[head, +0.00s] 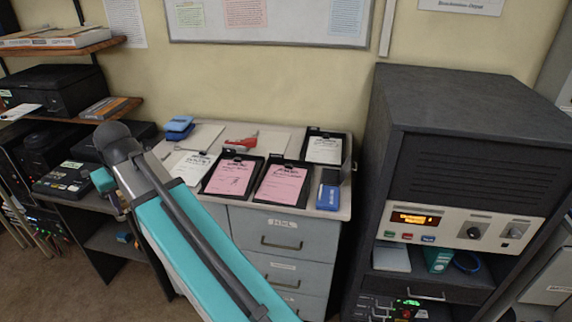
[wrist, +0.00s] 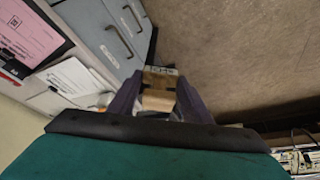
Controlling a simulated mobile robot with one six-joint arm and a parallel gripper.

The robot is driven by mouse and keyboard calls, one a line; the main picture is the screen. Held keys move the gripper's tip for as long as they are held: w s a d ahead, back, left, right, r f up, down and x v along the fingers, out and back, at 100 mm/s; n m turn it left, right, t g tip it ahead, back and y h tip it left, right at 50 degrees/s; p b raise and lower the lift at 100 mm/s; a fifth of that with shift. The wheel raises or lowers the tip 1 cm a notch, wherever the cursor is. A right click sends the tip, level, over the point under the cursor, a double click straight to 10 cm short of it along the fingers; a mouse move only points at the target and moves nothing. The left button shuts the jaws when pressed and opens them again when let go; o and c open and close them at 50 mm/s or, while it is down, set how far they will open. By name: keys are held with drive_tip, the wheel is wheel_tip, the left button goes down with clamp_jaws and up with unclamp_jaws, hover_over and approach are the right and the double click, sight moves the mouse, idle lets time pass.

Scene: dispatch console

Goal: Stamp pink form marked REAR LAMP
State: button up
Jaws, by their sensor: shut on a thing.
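In the wrist view my gripper (wrist: 157,102) is shut on a wooden block (wrist: 158,98), which looks like a stamp, with small dark marks on its pale end. It is held in the air beside the grey cabinet. In the head view my own arm largely hides the gripper and block. Two pink forms lie on dark clipboards on the cabinet top: a left one (head: 231,177) and a right one (head: 281,186). Their headings are too small to read, so I cannot tell which says REAR LAMP. One pink form (wrist: 30,35) shows in the wrist view.
White forms (head: 194,167) and (head: 324,150) flank the pink ones. A blue and dark box (head: 328,196), perhaps an ink pad, sits at the right front. A red stapler-like thing (head: 242,143) lies behind. A tall dark console (head: 470,130) stands at right; shelves and devices (head: 55,90) stand left.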

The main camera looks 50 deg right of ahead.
drive_tip(key=shift+d, duration=0.1)
drive_tip(key=s+d+f+n+y+p, duration=0.1)
drive_tip(key=s+d+n+p, duration=0.1)
drive_tip(key=d, duration=1.1)
drive_tip(key=s+d+f+n+p, duration=0.1)
drive_tip(key=s+d+f, duration=0.1)
drive_tip(key=d, duration=1.1)
drive_tip(key=s+d+n+p, duration=0.1)
drive_tip(key=s+d, duration=0.5)
drive_tip(key=d, duration=0.4)
drive_tip(key=s+d+f+n+y+p, duration=0.1)
drive_tip(key=s+d+n+p, duration=0.1)
drive_tip(key=s+d, duration=0.4)
drive_tip(key=d, duration=0.4)
drive_tip(key=shift+s+d+f+g, duration=0.3)
drive_tip(key=shift+f, duration=0.15)
drive_tip(key=shift+f+b, duration=1.55)
drive_tip(key=shift+f, duration=1.35)
drive_tip(key=shift+f+b, duration=0.3)
drive_tip(key=shift+f, duration=0.2)
drive_tip(key=shift+r, duration=0.15)
